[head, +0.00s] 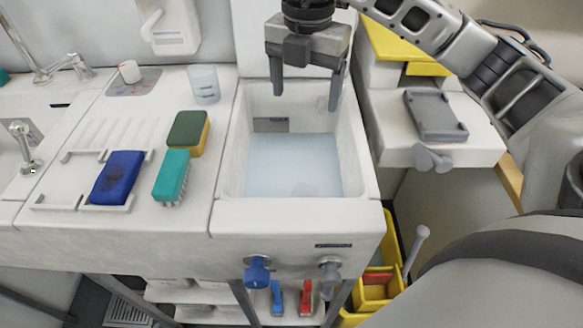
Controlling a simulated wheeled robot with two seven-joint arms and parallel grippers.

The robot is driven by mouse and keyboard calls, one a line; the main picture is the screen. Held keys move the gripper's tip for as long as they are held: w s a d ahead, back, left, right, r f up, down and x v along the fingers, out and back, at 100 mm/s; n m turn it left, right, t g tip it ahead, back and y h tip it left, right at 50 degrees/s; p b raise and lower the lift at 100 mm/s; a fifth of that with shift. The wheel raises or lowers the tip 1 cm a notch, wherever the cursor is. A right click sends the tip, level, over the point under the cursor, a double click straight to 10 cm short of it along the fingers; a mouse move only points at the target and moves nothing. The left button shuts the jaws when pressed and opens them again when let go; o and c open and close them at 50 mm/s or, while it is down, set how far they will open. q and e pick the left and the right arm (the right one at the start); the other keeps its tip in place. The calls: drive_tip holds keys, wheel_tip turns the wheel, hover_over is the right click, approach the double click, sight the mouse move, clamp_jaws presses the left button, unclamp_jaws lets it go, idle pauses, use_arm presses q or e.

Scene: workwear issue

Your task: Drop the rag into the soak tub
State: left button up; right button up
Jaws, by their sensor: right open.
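The soak tub (228,150) is a deep white basin in the middle of the head view, with pale bluish water (290,160) in it. A faint pale round patch shows under the water near the front; I cannot tell what it is. My right gripper (307,97) is above the back part of the tub, fingers pointing down and apart, with nothing between them. A blue folded cloth-like piece with a dark stain (117,177), perhaps the rag, lies on the white counter left of the tub, inside a low white rail frame. My left gripper is out of view.
A teal brush (171,176) and a green-and-yellow sponge (188,132) lie between the blue piece and the tub. A clear cup (204,84) stands behind them. A grey tray (435,114) is on the right ledge. Blue and grey knobs (257,270) stick out below the tub front.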

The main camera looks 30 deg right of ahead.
wheel_tip(320, 180, up, 8)
drive_tip(key=p, duration=0.2)
drive_tip(key=shift+r, duration=0.1)
idle(0.3)
